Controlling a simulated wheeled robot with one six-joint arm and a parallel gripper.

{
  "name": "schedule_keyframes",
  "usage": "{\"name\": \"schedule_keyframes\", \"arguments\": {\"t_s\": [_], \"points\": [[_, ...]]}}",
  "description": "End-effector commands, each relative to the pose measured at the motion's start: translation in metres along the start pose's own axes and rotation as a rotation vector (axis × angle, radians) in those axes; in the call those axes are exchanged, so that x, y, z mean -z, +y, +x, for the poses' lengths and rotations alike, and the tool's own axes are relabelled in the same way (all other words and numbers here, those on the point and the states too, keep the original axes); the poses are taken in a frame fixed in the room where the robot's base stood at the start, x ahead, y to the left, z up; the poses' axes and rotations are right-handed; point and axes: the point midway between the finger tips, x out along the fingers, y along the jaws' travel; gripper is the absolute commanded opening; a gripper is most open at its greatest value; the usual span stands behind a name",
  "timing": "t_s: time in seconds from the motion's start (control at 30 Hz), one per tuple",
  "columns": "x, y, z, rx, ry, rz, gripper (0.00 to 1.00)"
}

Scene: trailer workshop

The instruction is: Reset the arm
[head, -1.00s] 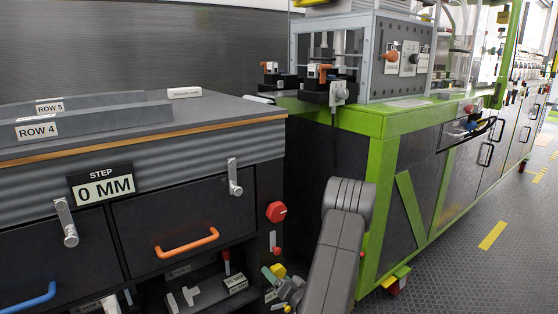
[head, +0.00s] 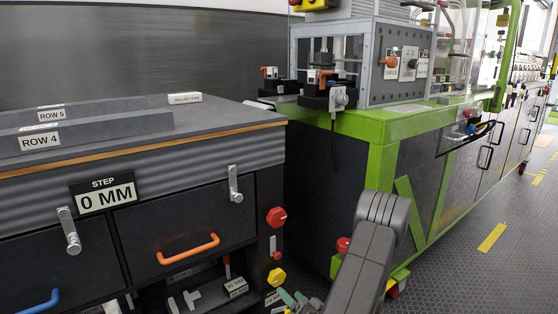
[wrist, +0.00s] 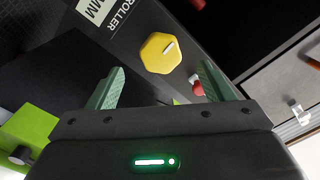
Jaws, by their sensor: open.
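My gripper (wrist: 160,88) is open in the wrist view, with its two green fingers spread apart and nothing between them. A yellow hexagonal knob (wrist: 160,53) on a dark panel shows beyond the fingers; I cannot tell the exact gap to it. In the head view my grey arm (head: 372,250) reaches down at the lower middle right, and a bit of the green fingers (head: 287,298) shows at the bottom edge beside the cabinet. The yellow knob also shows in the head view (head: 275,277), just above the fingers.
A dark cabinet with an orange drawer handle (head: 188,249), a red knob (head: 276,217) and a "STEP 0 MM" sign (head: 104,195) stands at left. A green-framed bench (head: 380,122) stands behind my arm. The floor at right (head: 500,270) is open.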

Motion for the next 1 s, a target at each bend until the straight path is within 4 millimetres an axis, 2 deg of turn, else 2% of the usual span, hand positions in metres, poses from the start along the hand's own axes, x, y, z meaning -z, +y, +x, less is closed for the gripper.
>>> {"name": "schedule_keyframes", "arguments": {"t_s": [0.1, 0.37, 1.0], "points": [[0.002, 0.0, -0.021, -0.003, 0.004, 0.001, 0.75], [0.001, -0.001, -0.058, -0.003, 0.003, 0.002, 0.75], [-0.002, 0.0, 0.055, 0.006, -0.001, -0.004, 0.75]]}}
